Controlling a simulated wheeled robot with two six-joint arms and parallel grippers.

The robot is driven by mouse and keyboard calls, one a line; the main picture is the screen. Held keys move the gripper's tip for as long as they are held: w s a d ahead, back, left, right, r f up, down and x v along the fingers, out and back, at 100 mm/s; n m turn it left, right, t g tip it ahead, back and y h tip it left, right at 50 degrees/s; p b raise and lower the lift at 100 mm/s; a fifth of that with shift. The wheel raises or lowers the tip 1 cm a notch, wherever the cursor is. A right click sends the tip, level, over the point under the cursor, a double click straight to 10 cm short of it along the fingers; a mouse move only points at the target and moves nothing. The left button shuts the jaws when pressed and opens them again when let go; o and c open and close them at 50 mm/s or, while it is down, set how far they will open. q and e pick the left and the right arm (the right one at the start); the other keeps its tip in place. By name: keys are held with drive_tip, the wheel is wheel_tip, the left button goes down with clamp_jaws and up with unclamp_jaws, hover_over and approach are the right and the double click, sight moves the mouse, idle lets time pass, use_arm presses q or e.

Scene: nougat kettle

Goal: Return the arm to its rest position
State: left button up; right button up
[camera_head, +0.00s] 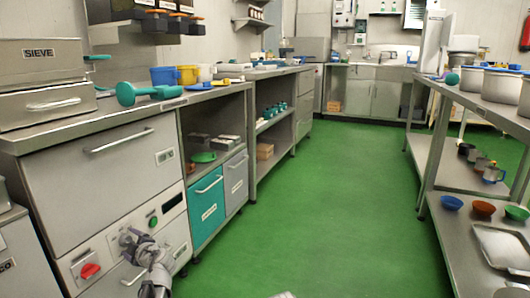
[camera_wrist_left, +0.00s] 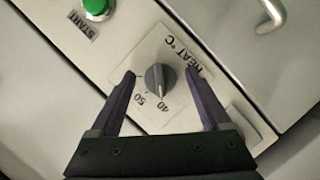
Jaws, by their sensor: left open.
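My left gripper (camera_head: 134,238) is low in the head view, in front of the control panel of the metal machine at the left. In the left wrist view its two fingers (camera_wrist_left: 160,88) are open, one on each side of the grey heat knob (camera_wrist_left: 160,79). The knob's pointer is turned toward the 40 mark. A green START button (camera_wrist_left: 98,6) is at the top left of the wrist view.
A red knob (camera_head: 90,270) and the green button (camera_head: 153,222) flank the gripper on the panel. A drawer handle (camera_head: 118,140) juts out above. The green floor (camera_head: 320,200) is clear. A metal shelf rack (camera_head: 450,190) stands at the right.

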use_arm(q)
drive_tip(key=p+v, duration=0.2)
drive_tip(key=v, duration=0.6)
drive_tip(key=b+x, duration=0.2)
drive_tip(key=x, duration=0.6)
drive_tip(key=shift+w+a+f, duration=0.1)
drive_tip(key=shift+w+a, duration=0.05)
drive_tip(key=shift+w, duration=0.1)
drive_tip(key=shift+d+m+g+y, duration=0.1)
drive_tip(key=shift+m+g+y, duration=0.5)
drive_tip(key=shift+m+g, duration=1.25)
drive_tip(key=shift+d+m+g+y, duration=0.1)
drive_tip(key=shift+m+g+y, duration=0.7)
drive_tip(key=shift+m, duration=1.95)
drive_tip(key=shift+d+m+g+y, duration=0.1)
drive_tip(key=shift+m+g+y, duration=0.3)
drive_tip(key=shift+m+g, duration=1.55)
drive_tip(key=shift+m+t, duration=0.35)
drive_tip(key=shift+t, duration=0.05)
